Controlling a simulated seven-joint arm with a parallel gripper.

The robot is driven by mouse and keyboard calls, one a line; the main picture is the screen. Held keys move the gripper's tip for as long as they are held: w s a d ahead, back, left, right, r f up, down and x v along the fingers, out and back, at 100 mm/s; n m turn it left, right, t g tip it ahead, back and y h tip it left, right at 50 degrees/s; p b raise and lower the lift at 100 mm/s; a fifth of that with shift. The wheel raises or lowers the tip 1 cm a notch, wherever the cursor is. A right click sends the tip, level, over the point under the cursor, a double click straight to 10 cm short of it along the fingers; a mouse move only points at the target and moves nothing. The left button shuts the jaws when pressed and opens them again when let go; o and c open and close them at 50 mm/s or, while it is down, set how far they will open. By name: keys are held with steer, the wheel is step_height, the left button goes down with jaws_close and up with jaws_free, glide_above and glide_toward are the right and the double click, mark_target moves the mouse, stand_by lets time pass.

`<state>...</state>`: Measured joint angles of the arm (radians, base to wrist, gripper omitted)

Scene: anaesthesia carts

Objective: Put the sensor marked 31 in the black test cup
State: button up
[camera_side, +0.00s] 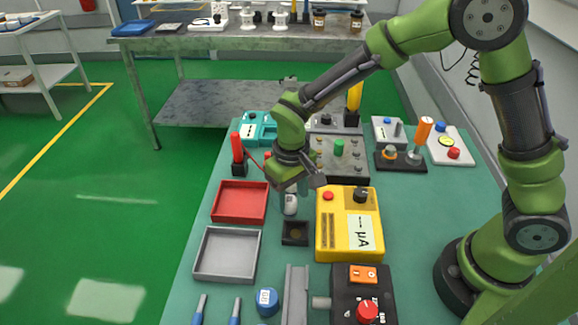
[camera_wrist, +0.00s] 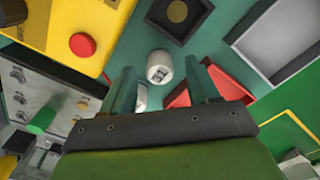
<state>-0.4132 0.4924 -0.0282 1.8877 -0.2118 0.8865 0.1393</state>
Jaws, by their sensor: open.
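A white cylindrical sensor (camera_side: 290,204) stands on the teal bench just below my gripper (camera_side: 296,188). In the wrist view this white sensor (camera_wrist: 160,67) shows a dark mark on its top that I cannot read for sure. My gripper (camera_wrist: 166,75) is open, and its two fingers appear either side of the sensor with nothing held. A second white object (camera_wrist: 141,97) is partly hidden behind the left finger. The black test cup (camera_side: 284,241), a square black block with a round recess, is just in front of the sensor. The cup also shows in the wrist view (camera_wrist: 158,18).
A red tray (camera_side: 216,215) and a grey tray (camera_side: 200,272) lie left of the cup. A yellow meter (camera_side: 349,247) stands close on its right. A blue-labelled cylinder (camera_side: 267,302) is nearer the front. A grey panel (camera_side: 343,165) with knobs is behind the meter.

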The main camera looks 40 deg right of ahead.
mark_target(292, 202)
step_height(292, 202, up, 13)
steer(key=s+d+r+m+t+y, duration=0.1)
steer(key=s+d+r+m+t, duration=0.1)
steer(key=s+d, duration=0.4)
steer(key=s+d+r+m+t+y, duration=0.1)
steer(key=s+d+r+t, duration=0.3)
steer(key=s, duration=0.3)
steer(key=shift+s+d+r+m+t, duration=0.15)
steer(key=shift+d+r+m+t, duration=0.2)
steer(key=shift+d+r, duration=0.5)
steer(key=shift+o, duration=0.5)
steer(key=shift+s+d+f+t, duration=0.2)
steer(key=shift+s+d+t, duration=0.05)
steer(key=shift+s, duration=0.05)
steer(key=shift+a, duration=0.15)
